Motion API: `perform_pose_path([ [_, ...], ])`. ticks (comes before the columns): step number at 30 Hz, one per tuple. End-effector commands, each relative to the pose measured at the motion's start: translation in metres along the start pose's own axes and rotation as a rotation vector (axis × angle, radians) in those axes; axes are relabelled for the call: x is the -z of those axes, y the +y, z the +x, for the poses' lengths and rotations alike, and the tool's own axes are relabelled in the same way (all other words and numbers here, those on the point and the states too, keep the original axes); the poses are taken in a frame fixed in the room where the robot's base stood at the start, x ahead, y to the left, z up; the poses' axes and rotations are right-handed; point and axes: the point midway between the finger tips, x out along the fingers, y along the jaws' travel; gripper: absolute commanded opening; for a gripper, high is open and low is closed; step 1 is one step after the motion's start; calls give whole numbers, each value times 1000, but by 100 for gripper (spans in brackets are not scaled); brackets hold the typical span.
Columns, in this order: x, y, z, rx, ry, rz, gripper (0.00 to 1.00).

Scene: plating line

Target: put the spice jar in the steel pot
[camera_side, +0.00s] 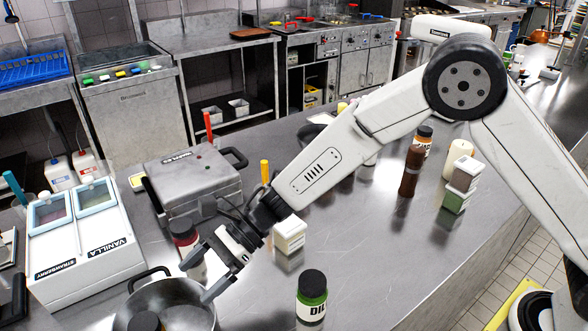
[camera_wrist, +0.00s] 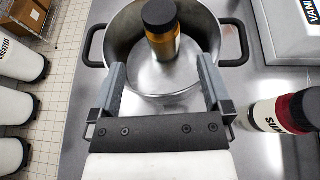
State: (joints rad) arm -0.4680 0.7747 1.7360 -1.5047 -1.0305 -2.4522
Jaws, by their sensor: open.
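The steel pot (camera_side: 180,294) stands at the bottom left of the side view, cut off by the frame edge. In the wrist view the pot (camera_wrist: 122,42) is at the top centre, with a handle on each side. A jar with a black cap and amber contents (camera_wrist: 163,38) is inside the pot; its label is not readable. Only its black cap (camera_side: 145,321) shows in the side view. My gripper (camera_side: 204,274) is just above the pot's rim. In the wrist view my gripper (camera_wrist: 160,68) is open and empty, its fingers apart, with the jar beyond them.
A red sumac jar (camera_side: 186,240) stands just behind the pot; a green dill jar (camera_side: 312,297) stands to the right. A box with vanilla and strawberry labels (camera_side: 85,262) and a waffle maker (camera_side: 190,180) stand behind. The counter between the dill jar and pot is clear.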

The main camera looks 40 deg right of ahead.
Motion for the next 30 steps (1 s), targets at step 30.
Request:
perform_pose_path([
  [30, 7, -48, -71, 412, -33, 647, 100],
])
